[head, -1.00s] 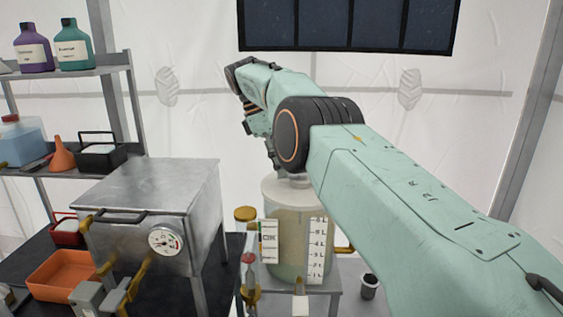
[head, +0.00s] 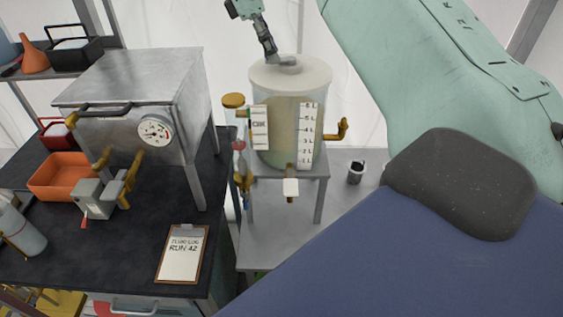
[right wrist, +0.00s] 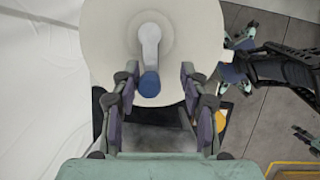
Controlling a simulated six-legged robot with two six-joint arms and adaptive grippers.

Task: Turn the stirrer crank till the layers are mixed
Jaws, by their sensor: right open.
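The stirrer tank (head: 284,135) is a clear cylinder with a pale lid (head: 310,76), standing on a grey metal stand. Its contents look cloudy tan; separate layers are hard to make out. In the right wrist view, the grey crank (right wrist: 149,45) lies on the lid (right wrist: 185,25) and ends in a blue knob (right wrist: 149,82). My right gripper (right wrist: 160,76) is open, a finger on each side of the knob, with gaps to both. In the head view, the right gripper (head: 268,48) hangs over the lid and the knob is hidden. My left gripper is not seen.
A metal box with a dial (head: 155,132) stands left of the tank. An orange tray (head: 60,180) and a clipboard (head: 181,255) lie on the black bench. Brass fittings (head: 341,131) stick out from the tank's sides. A small dark cup (head: 356,172) stands right of it.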

